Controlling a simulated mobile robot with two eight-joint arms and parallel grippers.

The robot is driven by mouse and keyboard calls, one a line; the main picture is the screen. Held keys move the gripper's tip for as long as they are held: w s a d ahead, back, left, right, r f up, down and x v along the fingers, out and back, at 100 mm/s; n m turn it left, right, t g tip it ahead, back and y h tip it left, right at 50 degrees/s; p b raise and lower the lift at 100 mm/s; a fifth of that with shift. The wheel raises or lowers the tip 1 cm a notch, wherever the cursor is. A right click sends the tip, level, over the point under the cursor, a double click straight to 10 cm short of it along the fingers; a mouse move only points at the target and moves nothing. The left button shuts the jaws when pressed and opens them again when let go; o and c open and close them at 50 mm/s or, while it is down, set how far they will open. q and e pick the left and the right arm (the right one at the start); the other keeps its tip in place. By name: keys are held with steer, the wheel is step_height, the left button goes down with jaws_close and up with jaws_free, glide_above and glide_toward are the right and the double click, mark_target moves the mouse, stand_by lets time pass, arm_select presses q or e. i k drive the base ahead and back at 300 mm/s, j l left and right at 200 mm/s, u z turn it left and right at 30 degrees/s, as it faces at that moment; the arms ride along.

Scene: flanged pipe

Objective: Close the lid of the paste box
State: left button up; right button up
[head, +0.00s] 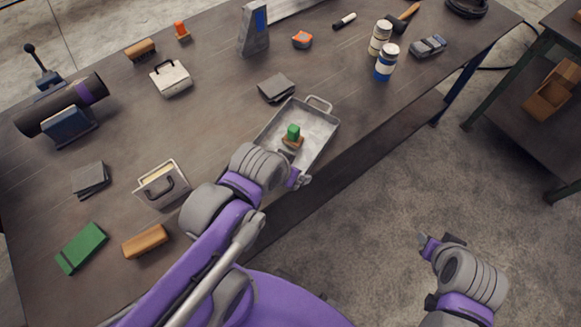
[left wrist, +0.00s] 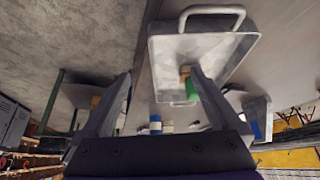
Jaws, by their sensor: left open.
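Two small metal boxes with dark handles stand on the workbench in the head view; I cannot tell for certain which is the paste box. The nearer box (head: 152,187) shows a pale yellowish inside at its top and seems open. The farther, whitish box (head: 172,80) looks shut. My left gripper (head: 295,172) is at the near edge of a metal tray, to the right of both boxes. In the left wrist view its fingers (left wrist: 160,76) are wide apart with nothing clearly held. My right gripper (head: 438,241) hangs over the floor, away from the bench; its jaw opening is unclear.
The metal tray (head: 321,137) holds a green-topped brown piece (head: 292,133). A green block (head: 82,248) and a brown brush-like block (head: 145,242) lie near the nearer box. Paste-like jars (head: 385,65) stand at far right.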

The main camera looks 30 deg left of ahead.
mark_target(168, 183)
steer(key=u, duration=0.45)
steer(key=k+j+u, duration=0.1)
steer(key=u, duration=0.35)
steer(key=j+u, duration=0.1)
steer(key=u, duration=0.35)
steer(key=j+u, duration=0.1)
steer(key=u, duration=0.35)
steer(key=j+u, duration=0.1)
steer(key=u, duration=0.35)
steer(key=k, duration=0.4)
